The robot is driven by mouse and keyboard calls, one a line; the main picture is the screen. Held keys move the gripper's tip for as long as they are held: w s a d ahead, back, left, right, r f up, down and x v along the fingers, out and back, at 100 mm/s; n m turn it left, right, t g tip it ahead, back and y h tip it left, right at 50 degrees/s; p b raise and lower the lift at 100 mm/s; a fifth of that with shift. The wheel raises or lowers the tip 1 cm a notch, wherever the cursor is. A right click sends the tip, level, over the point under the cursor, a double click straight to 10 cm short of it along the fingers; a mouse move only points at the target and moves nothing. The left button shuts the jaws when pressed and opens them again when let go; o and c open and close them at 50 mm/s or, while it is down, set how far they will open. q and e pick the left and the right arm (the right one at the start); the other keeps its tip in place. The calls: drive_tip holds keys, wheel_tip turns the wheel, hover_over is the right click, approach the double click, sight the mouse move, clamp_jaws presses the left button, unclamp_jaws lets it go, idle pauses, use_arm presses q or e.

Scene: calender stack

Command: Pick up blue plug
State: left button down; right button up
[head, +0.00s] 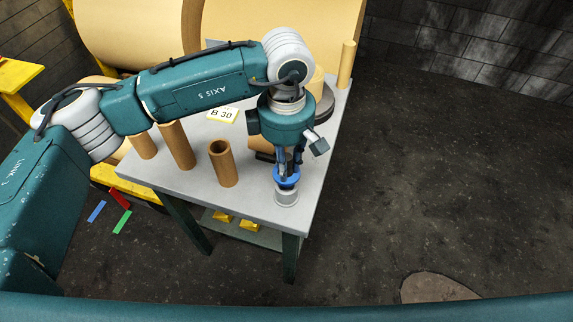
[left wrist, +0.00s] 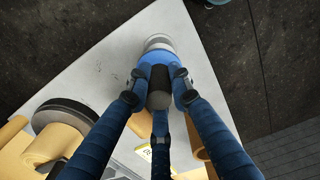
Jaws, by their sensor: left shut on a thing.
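The blue plug (head: 287,182) is at the near right corner of the grey table, directly below my left gripper (head: 288,168). It also shows in the left wrist view (left wrist: 154,62), between and beyond the fingertips. My left gripper points down and is shut on the plug from above. A light grey round piece (head: 286,197) is right under the blue part; I cannot tell whether it is part of the plug or a separate thing. In the left wrist view a dark stub with a grey end (left wrist: 159,88) stands between the fingers. My right gripper is not in view.
The grey table (head: 255,205) carries several brown cardboard tubes (head: 223,164), a "B 30" card (head: 222,115) and a dark disc (head: 325,102) at the right edge. The floor to the right is open.

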use_arm(q)
drive_tip(key=shift+r, duration=1.2)
